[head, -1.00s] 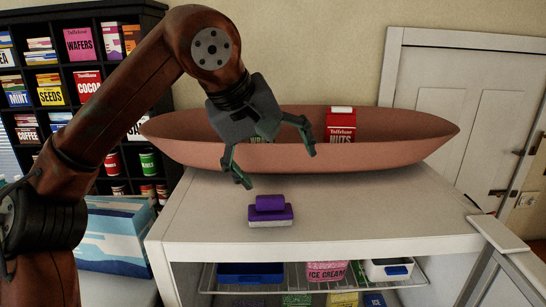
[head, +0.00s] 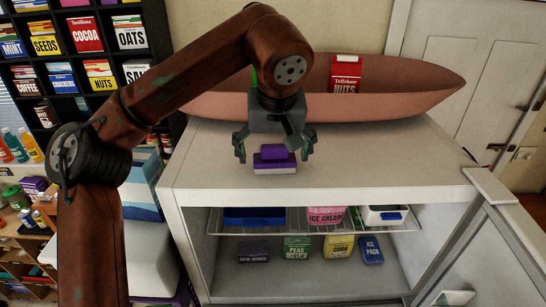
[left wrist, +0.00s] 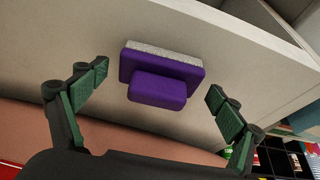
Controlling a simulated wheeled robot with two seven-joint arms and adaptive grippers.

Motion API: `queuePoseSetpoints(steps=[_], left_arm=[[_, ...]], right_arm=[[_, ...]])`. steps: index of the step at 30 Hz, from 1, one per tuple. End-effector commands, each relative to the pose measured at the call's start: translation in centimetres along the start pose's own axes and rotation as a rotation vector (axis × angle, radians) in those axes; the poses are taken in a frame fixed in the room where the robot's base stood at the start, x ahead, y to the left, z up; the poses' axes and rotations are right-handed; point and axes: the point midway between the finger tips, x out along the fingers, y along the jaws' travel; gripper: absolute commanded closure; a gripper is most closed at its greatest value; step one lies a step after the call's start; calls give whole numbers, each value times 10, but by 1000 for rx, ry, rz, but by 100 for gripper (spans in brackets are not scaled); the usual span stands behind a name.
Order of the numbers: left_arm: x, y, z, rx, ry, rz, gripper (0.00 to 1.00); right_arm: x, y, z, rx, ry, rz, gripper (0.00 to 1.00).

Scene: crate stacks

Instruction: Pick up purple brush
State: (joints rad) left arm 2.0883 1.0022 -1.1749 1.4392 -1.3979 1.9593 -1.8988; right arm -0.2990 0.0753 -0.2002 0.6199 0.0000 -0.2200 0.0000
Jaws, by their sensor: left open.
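The purple brush (head: 275,161) lies on the white top of the fridge, its grey bristle side down and its purple handle block up. It also shows in the left wrist view (left wrist: 160,80), between the fingers and a little beyond the fingertips. My left gripper (head: 273,146) is open above and just behind the brush, pointing down, one finger to each side. In the left wrist view the green finger pads (left wrist: 160,95) stand wide apart and clear of the brush. My right gripper is in neither view.
A long pink bowl (head: 400,100) stands behind the brush, with a red nuts carton (head: 344,74) in it. The fridge top (head: 370,165) is clear around the brush. Below, the open fridge holds several packs. A shelf of boxes (head: 88,37) stands at the left.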

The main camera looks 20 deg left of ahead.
Motion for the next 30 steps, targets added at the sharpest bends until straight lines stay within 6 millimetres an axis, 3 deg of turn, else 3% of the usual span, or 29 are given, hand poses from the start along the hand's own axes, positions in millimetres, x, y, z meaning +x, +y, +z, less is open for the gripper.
queuePoseSetpoints(steps=[7, 26, 30], left_arm=[[2, 0, 0, 0, 0, 1, 12], [2, 0, 0, -1, 0, 1, 55], [1, 0, 0, -1, 0, 2, 57]], right_arm=[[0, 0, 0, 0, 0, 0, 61], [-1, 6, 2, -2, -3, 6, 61], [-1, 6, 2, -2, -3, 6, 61]])
